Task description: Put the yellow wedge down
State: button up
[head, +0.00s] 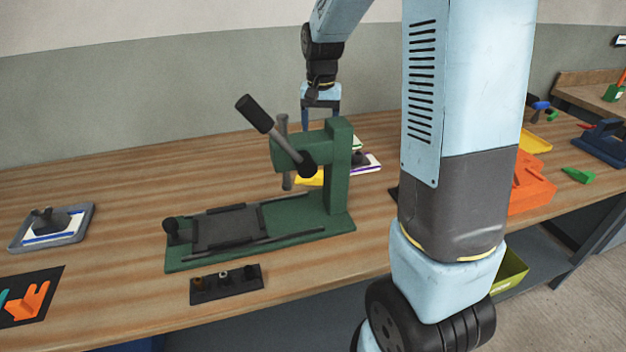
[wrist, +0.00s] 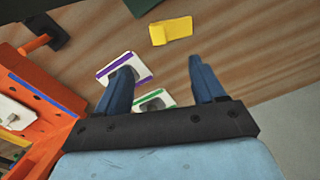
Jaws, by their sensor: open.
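The yellow wedge (wrist: 171,31) lies on the wooden bench top in the wrist view, beyond my fingertips and near the top of the picture. In the head view a yellow piece (head: 309,178) shows low behind the green press, which partly hides it; it looks like the same wedge. My gripper (head: 320,121) hangs behind the press, its lower part hidden by it. In the wrist view my gripper (wrist: 161,64) has its two blue fingers wide apart with nothing held between them. The wedge is clear of both fingers.
The green lever press (head: 338,180) stands in front of my gripper. A purple-edged card (wrist: 110,66) and a green-edged card (wrist: 153,99) lie near the fingers. An orange fixture (wrist: 45,88) is at the left of the wrist view. Bare bench surrounds the wedge's right side.

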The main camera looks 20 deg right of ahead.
aim_at(319, 174)
jog(key=f, duration=1)
jog(key=w+f, duration=0.1)
jog(key=f, duration=0.4)
jog(key=shift+d+f, duration=0.1)
jog(key=shift+f, duration=0.1)
jog(key=shift+c, duration=0.5)
jog(key=shift+s, duration=0.1)
jog(key=c, duration=1)
